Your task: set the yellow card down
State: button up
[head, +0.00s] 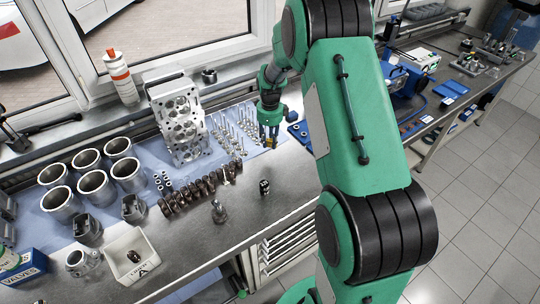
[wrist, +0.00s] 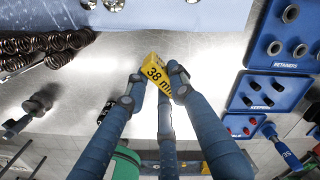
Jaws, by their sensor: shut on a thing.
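The yellow card (wrist: 155,73) shows in the wrist view with black print that reads "38 m" and a part I cannot make out. My gripper (wrist: 157,84) is shut on the card, with its blue fingers around it. The card appears tilted, and the steel bench top lies beyond it. I cannot tell whether the card touches the bench. In the head view my gripper (head: 270,130) is over the bench right of the valves, and the card is only a small yellow spot between the fingers.
Blue trays labelled RETAINERS (wrist: 288,38) and KEEPERS (wrist: 258,94) lie right of the gripper in the wrist view. Springs (wrist: 40,45) lie to the left. In the head view, a cylinder head (head: 180,128) and several cylinder liners (head: 94,185) stand on blue cloth. Bare steel lies around the card.

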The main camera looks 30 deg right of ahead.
aim_at(270, 141)
jog(key=shift+f, duration=1.2)
jog(key=shift+f+b, duration=0.3)
jog(key=shift+f, duration=2.2)
jog(key=shift+f, duration=0.15)
jog(key=o, duration=1.1)
jog(key=shift+c, duration=0.2)
notch_tip(270, 141, up, 12)
jog(key=shift+p, duration=0.5)
